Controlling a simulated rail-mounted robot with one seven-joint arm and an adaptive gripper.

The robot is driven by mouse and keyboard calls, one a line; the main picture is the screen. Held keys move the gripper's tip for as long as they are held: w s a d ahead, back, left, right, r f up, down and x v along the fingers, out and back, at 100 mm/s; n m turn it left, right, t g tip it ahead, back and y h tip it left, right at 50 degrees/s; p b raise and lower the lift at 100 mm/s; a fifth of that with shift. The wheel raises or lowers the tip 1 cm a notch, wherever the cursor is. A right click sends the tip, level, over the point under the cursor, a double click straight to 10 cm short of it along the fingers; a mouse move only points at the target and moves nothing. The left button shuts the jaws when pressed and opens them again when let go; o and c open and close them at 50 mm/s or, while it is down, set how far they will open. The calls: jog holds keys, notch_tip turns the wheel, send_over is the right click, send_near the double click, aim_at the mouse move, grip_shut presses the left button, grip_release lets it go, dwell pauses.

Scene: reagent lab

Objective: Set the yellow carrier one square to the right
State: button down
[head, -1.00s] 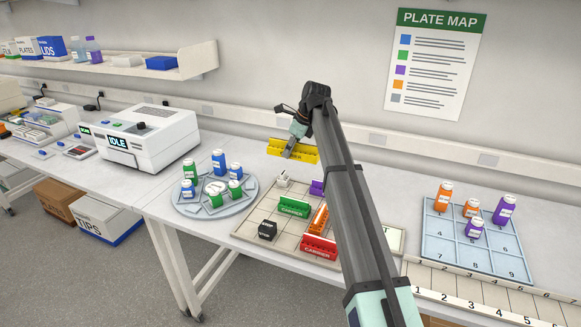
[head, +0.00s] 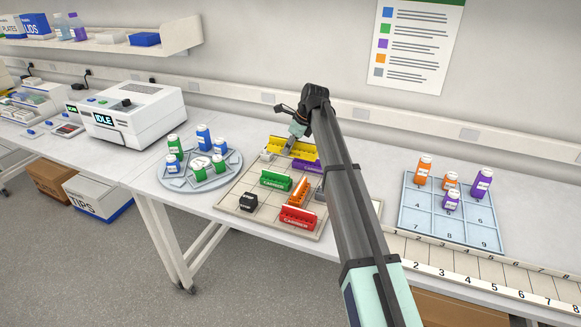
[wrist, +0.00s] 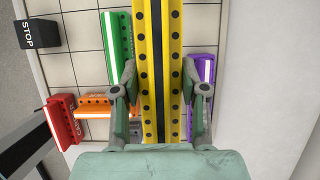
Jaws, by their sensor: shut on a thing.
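The yellow carrier (head: 308,152) is a long bar with holes, at the back of the gridded board (head: 246,222) in the head view. My gripper (head: 293,142) is shut on it from above. In the wrist view the yellow carrier (wrist: 158,70) runs lengthwise between my two fingers (wrist: 158,98) and looks larger than the other carriers. Whether its underside touches the board cannot be told. The green carrier (head: 275,181) and purple carrier (head: 309,166) lie on either side of it in the wrist view. My arm hides part of the board's right side.
An orange carrier (head: 299,191) and a red carrier (head: 298,218) stand on the board near a black STOP block (head: 248,202). A round rack of bottles (head: 228,178) is to the left. A blue tray with bottles (head: 420,216) is to the right. The wall is close behind.

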aim_at(302, 148)
notch_tip(302, 148, down, 10)
jog(key=shift+r+p, duration=0.1)
jog(key=shift+p, duration=0.85)
jog(key=shift+f, duration=0.2)
jog(key=c, duration=0.9)
grip_release()
jog(key=shift+r, duration=0.1)
jog(key=b+v, duration=0.2)
jog(key=v, duration=1)
jog(key=shift+b, duration=0.35)
